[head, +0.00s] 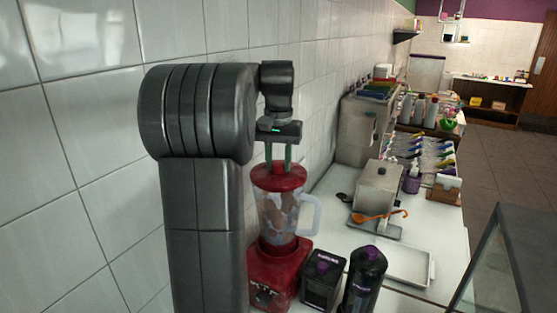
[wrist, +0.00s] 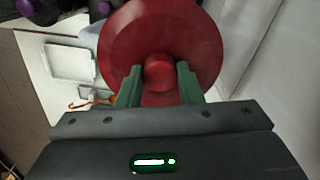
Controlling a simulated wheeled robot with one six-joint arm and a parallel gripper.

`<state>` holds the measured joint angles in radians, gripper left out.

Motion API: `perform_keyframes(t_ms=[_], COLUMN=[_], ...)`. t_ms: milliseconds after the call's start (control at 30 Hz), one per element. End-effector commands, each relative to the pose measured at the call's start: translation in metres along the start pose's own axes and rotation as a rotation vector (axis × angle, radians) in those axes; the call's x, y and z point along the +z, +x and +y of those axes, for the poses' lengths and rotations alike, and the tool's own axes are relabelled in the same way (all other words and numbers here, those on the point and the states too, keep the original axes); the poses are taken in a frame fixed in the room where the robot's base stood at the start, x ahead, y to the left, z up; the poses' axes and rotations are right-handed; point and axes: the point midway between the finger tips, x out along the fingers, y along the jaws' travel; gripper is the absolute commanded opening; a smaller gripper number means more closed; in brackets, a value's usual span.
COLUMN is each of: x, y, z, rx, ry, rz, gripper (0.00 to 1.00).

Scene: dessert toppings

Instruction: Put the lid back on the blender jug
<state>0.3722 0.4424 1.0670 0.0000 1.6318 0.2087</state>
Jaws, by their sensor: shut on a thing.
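The red blender lid (head: 279,178) is at the top of the clear blender jug (head: 280,215), which has a whitish handle on its right and brown chunks inside. The jug stands on the red blender base (head: 273,272). My gripper (head: 280,167) points straight down over the lid. In the wrist view, my gripper (wrist: 160,78) is shut on the round knob of the red lid (wrist: 160,30). The lid looks level and lined up with the jug mouth. I cannot tell whether it is fully seated or just above the rim.
A black container (head: 322,278) and a dark bottle (head: 364,280) with purple tops stand right of the base. A tiled wall is close on the left.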

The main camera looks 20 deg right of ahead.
Motion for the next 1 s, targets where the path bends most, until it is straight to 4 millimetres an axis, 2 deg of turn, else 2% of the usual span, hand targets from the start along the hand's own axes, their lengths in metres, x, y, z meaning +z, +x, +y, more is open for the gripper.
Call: perform_keyframes(t_ms=[900,933,1000], x=[0.0001,0.0001,0.0001], y=[0.0026,0.0026,0.0026], z=[0.0,0.0,0.0], rx=[0.0,0.0,0.0], ry=[0.0,0.0,0.0], rz=[0.0,0.0,0.0], gripper=[0.09,0.37,0.5])
